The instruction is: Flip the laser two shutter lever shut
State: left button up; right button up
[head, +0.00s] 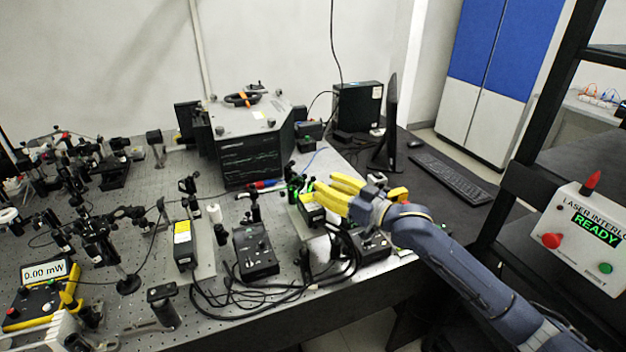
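My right gripper (326,184) reaches in from the right, with its yellow fingers over the right-hand laser box. The fingertips are close together in this view, and I cannot tell whether there is a gap between them. The right-hand laser box (312,213) is partly hidden under the fingers. Another laser box (183,246) with a yellow label stands to the left, clear of the gripper. I cannot read which box is laser two. The shutter lever is too small or hidden to make out.
A black controller (255,250) with looping cables sits between the laser boxes. A power meter (32,297) reading 0.00 mW is at the left front. A large dark instrument (250,160) stands behind. The interlock panel (590,235) at right reads READY. Optic posts crowd the left.

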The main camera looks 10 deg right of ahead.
aim_at(315, 180)
jog(key=shift+x, duration=2.5)
jog(key=shift+c, duration=0.4)
grip_shut()
